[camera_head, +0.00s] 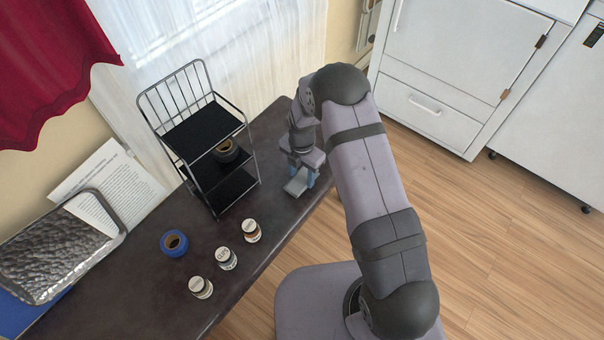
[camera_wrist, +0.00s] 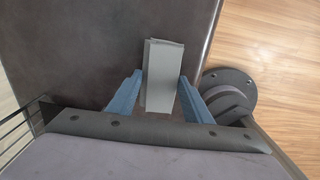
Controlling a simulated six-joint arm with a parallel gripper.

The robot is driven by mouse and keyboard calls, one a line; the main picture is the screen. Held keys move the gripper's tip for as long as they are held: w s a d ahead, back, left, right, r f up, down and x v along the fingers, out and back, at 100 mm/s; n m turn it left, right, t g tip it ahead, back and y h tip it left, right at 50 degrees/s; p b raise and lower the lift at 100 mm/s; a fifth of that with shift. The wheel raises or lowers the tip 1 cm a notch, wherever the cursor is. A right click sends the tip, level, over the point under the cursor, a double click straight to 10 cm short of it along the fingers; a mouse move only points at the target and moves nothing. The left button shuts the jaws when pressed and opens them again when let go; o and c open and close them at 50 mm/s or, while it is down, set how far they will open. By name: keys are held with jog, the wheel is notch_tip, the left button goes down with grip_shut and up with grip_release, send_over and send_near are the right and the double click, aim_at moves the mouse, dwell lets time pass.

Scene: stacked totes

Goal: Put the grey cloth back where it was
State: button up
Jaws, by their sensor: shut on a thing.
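The grey cloth (camera_wrist: 161,75) is a folded, block-like strip between the two blue fingers of my gripper (camera_wrist: 160,100) in the wrist view. My gripper is shut on it, and the cloth sticks out past the fingertips. In the head view the cloth (camera_head: 296,185) shows below my gripper (camera_head: 302,176), over or close to the right end of the dark table. I cannot tell whether the cloth touches the tabletop.
A black wire rack (camera_head: 190,130) with shelves stands left of my gripper, a dark tape roll (camera_head: 226,151) on one shelf. A blue tape roll (camera_head: 174,243) and three small jars (camera_head: 225,258) stand on the table (camera_head: 130,300). A metal tray (camera_head: 60,250) lies far left.

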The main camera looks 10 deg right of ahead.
aim_at(302, 177)
jog(key=shift+f, duration=0.15)
jog(key=o, duration=1)
notch_tip(302, 177, up, 12)
jog(key=s+d+r+m, duration=0.2)
jog(key=s+r+m, duration=0.1)
jog(key=s+m, duration=0.4)
jog(key=s+d+r+m, duration=0.3)
jog(key=s+m, duration=0.5)
jog(key=m, duration=0.3)
jog(key=s+d+r+m, duration=0.3)
jog(key=s+r+m, duration=0.1)
jog(key=s+m, duration=0.3)
jog(key=shift+s+r+m+p, duration=0.15)
jog(key=shift+m+p, duration=0.05)
jog(key=shift+m, duration=0.3)
jog(key=shift+s+r+m+p, duration=0.1)
jog(key=shift+r+m+p, duration=0.1)
jog(key=shift+m, duration=0.3)
